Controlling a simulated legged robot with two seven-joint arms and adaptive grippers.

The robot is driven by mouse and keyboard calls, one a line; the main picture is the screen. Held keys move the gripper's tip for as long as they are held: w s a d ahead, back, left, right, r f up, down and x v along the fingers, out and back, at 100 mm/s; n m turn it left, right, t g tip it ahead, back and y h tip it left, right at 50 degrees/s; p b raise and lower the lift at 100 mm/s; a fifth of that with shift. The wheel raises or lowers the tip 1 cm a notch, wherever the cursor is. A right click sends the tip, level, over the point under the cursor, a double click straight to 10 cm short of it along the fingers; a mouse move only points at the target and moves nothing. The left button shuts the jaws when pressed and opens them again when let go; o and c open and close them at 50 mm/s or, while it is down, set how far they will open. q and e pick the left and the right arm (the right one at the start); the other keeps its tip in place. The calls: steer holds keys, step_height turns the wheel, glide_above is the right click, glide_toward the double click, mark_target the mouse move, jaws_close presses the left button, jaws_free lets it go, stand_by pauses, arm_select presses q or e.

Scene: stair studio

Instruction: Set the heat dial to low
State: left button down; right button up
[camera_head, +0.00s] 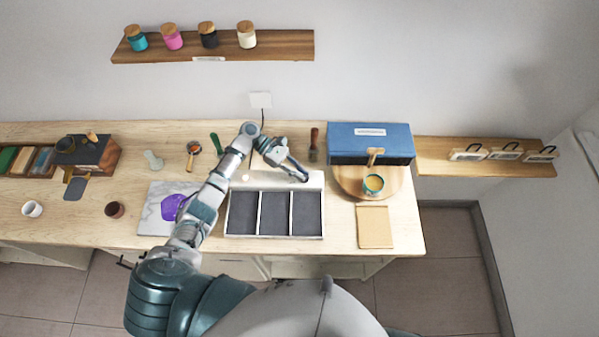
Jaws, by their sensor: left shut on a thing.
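A white appliance with three dark panels (231,232) lies at the middle front of the table. Its pale back strip (268,181) carries a small light knob (245,178) at the left. My left gripper (304,178) reaches over the strip's right part, its fingers pointing down. It is shut on what seems to be the heat dial, which the fingers hide. I cannot read the dial's setting or any marks. My right gripper is not in view.
A blue box (370,137) and a round wooden board (350,185) with a cup (373,184) stand to the right. A brush (314,143) lies behind the gripper. A marble slab (155,222) with a purple item (174,207) is left, partly behind my arm.

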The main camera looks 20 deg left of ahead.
mark_target(301, 173)
arm_select(q)
steer(key=shift+s+f, duration=0.1)
steer(key=shift+f, duration=0.1)
steer(key=c, duration=1.2)
jaws_free()
steer(key=shift+d, duration=0.1)
steer(key=r, duration=1)
steer(key=shift+w, duration=0.2)
steer(key=shift+s, duration=0.1)
